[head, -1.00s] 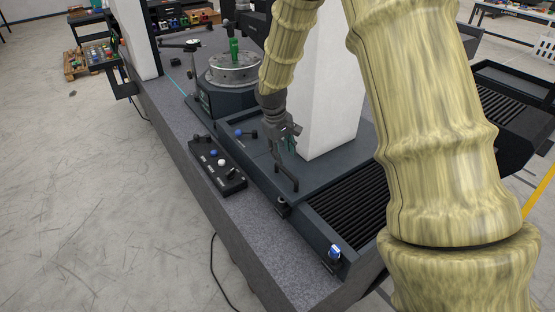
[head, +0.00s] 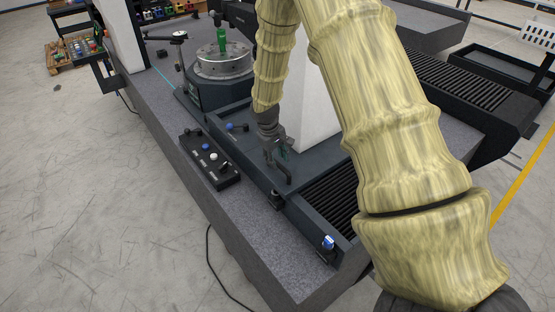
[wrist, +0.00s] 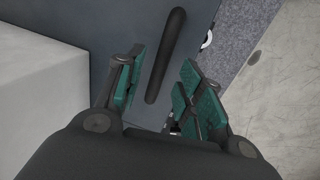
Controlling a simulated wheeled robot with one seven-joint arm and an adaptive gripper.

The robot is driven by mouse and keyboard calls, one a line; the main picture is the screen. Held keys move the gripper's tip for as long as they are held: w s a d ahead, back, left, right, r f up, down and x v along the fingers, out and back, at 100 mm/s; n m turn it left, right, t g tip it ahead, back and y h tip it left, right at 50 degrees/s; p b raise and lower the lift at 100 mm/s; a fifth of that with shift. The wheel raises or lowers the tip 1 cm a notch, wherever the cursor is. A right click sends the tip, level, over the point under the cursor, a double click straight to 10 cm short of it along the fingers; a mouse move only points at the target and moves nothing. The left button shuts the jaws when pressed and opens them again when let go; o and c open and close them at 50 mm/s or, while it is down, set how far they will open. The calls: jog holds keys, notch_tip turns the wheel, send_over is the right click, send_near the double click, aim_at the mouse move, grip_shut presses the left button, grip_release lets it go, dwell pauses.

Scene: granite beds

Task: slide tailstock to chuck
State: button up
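A dark carriage (head: 240,140) with a tall white block (head: 312,105) on it sits on the bed; I take this as the tailstock. A black bar handle (head: 286,176) stands on its front part. The round grey chuck (head: 224,64), with a green piece (head: 221,40) at its centre, lies further back along the bed. My gripper (head: 275,155) is just above the handle. In the wrist view my gripper (wrist: 165,90) is open, its green pads on either side of the handle (wrist: 168,50). The pads look apart from the bar; the depth between them is hard to judge.
A control box (head: 209,158) with knobs lies on the granite edge, left of the carriage. The floor at left is mostly clear.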

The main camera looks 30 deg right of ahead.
jog(key=shift+d+f, duration=0.2)
jog(key=shift+f, duration=0.85)
jog(key=shift+w, duration=0.1)
jog(key=shift+c, duration=0.3)
grip_shut()
